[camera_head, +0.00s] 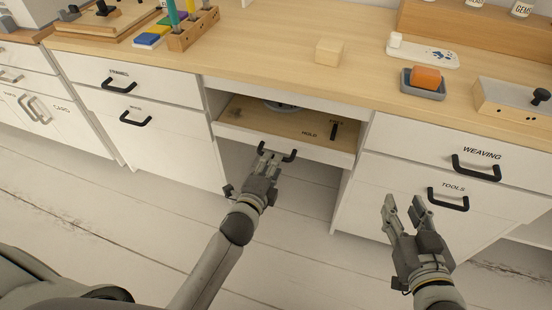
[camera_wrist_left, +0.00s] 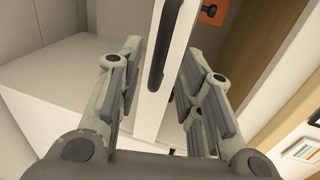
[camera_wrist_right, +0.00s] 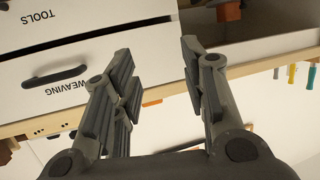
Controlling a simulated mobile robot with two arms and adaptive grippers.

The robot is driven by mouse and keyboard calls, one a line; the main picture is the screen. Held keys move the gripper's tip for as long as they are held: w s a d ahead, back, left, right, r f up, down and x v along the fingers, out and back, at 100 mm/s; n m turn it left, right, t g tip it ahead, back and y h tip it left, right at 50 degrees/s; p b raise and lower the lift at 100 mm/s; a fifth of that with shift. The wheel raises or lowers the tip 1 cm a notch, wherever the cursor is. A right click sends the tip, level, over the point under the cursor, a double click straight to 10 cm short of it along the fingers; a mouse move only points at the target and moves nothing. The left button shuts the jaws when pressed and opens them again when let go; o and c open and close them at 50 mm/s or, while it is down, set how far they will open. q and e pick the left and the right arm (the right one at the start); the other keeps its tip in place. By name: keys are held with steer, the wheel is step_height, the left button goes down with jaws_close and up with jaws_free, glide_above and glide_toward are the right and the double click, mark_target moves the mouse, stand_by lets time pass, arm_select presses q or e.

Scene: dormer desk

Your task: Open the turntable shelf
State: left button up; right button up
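The turntable shelf (camera_head: 258,121) is a wooden pull-out board under the middle of the desk, with a white front. It stands partly out, with a grey round disc (camera_head: 282,106) at its back, partly hidden under the desktop. Its black handle (camera_head: 290,157) is on the white front. My left gripper (camera_head: 267,158) is at the left part of this handle. In the left wrist view the handle (camera_wrist_left: 157,65) lies between the spread fingers of my left gripper (camera_wrist_left: 153,85), with gaps on both sides. My right gripper (camera_head: 405,207) is open and empty in front of the tools drawer.
The weaving drawer (camera_head: 400,141) and tools drawer (camera_head: 390,205) are shut at the right, with black handles. More shut drawers (camera_head: 130,90) stand at the left. A wooden block (camera_head: 329,52) and a grey tray (camera_head: 422,88) with an orange piece are on the desktop. Floor below is clear.

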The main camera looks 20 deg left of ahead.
arm_select(q)
steer(key=shift+b+x, duration=0.6)
steer(key=shift+x, duration=1.8)
arm_select(e)
step_height(320, 180, up, 6)
steer(key=w+a+t+y, duration=0.1)
steer(key=t, duration=0.2)
steer(key=shift+a+r+t, duration=0.15)
steer(key=shift+t, duration=0.25)
steer(key=shift+w, duration=0.1)
arm_select(q)
jaws_close()
